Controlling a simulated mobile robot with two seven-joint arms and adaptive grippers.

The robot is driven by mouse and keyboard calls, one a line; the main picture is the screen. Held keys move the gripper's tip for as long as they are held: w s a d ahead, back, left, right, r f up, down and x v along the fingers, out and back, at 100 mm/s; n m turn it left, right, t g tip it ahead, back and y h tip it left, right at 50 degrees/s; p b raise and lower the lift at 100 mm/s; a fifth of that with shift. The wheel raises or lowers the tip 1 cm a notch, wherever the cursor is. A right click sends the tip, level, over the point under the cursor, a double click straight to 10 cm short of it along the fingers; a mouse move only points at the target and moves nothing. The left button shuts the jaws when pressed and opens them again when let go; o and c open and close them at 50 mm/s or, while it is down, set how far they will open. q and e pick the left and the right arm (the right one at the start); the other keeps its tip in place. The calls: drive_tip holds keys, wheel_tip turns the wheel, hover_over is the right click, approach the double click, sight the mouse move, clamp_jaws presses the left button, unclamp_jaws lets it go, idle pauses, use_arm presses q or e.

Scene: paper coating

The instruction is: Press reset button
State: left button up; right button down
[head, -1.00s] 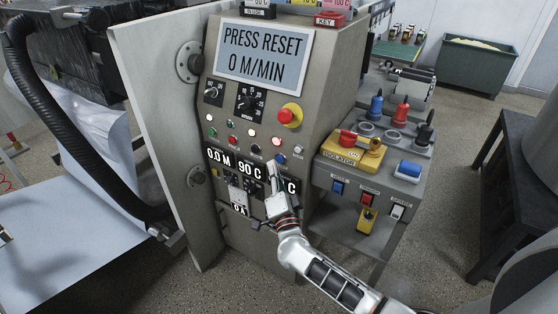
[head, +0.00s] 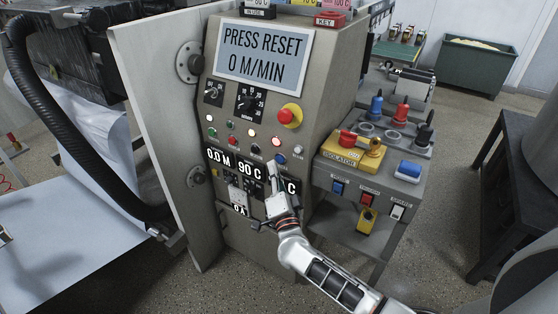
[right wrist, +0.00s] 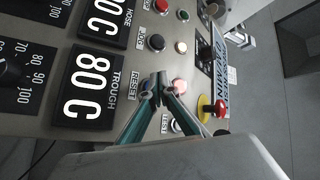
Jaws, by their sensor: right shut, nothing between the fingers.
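The grey control panel (head: 255,112) carries a screen (head: 263,55) reading "PRESS RESET 0 M/MIN". A blue button (head: 280,159) sits in its lower button row. In the right wrist view a "RESET" label (right wrist: 133,86) shows beside the fingertips, which cover much of the button there. My right gripper (head: 274,167) is shut and empty, its tips pointing up at the panel just by the blue button. It also shows in the right wrist view (right wrist: 161,82). Whether the tips touch the button I cannot tell. My left gripper is out of view.
A red emergency knob on yellow (head: 290,115) stands out above the buttons. Number displays (head: 248,170) lie left of my gripper. A side console (head: 372,165) with an isolator switch and colored knobs stands to the right. A black table (head: 515,190) stands farther right, with open floor between.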

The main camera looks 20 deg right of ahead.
drive_tip(key=shift+w+d, duration=0.1)
idle(0.4)
drive_tip(key=shift+w+d, duration=0.2)
drive_tip(key=shift+d, duration=0.05)
drive_tip(key=shift+w+d, duration=0.25)
drive_tip(key=shift+d, duration=0.05)
idle(0.8)
drive_tip(key=shift+s+a, duration=0.1)
drive_tip(key=shift+s+a+p, duration=0.4)
drive_tip(key=shift+s+a, duration=0.05)
drive_tip(key=shift+a, duration=0.1)
idle(0.4)
